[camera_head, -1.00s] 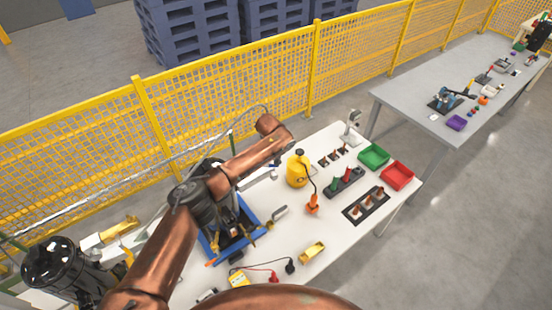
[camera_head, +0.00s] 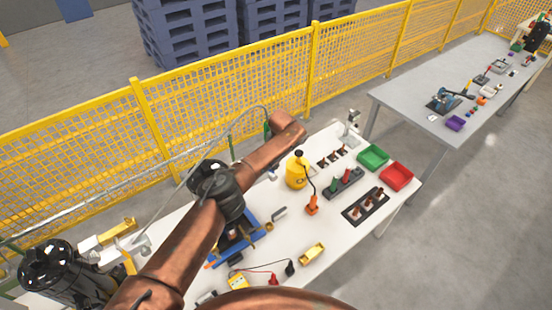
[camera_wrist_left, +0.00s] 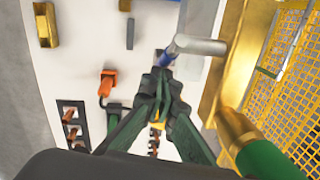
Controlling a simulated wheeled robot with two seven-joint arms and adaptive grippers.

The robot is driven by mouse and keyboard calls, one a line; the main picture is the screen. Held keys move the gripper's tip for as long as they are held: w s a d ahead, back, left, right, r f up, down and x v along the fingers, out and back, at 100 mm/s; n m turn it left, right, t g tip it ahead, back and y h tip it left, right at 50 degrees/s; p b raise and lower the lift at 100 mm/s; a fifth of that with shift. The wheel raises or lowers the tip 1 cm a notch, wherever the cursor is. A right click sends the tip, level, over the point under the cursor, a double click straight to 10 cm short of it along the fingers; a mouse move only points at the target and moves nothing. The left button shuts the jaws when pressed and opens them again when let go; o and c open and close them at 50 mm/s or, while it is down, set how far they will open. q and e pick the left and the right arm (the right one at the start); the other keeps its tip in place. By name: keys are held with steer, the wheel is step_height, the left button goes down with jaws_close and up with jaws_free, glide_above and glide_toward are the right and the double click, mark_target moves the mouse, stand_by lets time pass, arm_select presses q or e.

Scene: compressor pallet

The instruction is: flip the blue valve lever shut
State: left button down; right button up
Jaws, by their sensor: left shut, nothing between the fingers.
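In the left wrist view, a short blue piece (camera_wrist_left: 168,57), which looks like the valve lever, runs down from the end of a grey round bar (camera_wrist_left: 200,46). A thick brass-coloured pipe (camera_wrist_left: 238,65) stands just right of the bar. My left gripper (camera_wrist_left: 161,78) is shut and empty, its dark fingertips close below the blue piece. I cannot tell whether they touch it. In the head view my copper left arm crosses the left part of the table, and I cannot make out the gripper or the lever there. My right gripper is not in view.
The white table (camera_head: 345,243) carries a yellow bottle (camera_head: 297,172), a green bin (camera_head: 373,157), a red bin (camera_head: 397,176) and a black holder (camera_head: 365,206). A green part (camera_wrist_left: 265,160) joins the brass pipe. A yellow mesh fence (camera_head: 235,105) runs behind.

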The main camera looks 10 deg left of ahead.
arm_select(q)
steer(key=shift+s+a+f, duration=0.1)
steer(key=shift+f, duration=0.25)
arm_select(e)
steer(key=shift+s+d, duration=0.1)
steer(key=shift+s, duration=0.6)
arm_select(q)
steer(key=shift+f, duration=0.1)
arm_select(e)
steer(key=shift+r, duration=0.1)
arm_select(q)
steer(key=shift+s+a+f+p, duration=0.15)
steer(key=shift+f+p, duration=0.15)
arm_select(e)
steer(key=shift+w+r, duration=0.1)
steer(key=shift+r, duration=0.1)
arm_select(q)
steer(key=shift+s+a+f, duration=0.1)
steer(key=shift+f, duration=0.05)
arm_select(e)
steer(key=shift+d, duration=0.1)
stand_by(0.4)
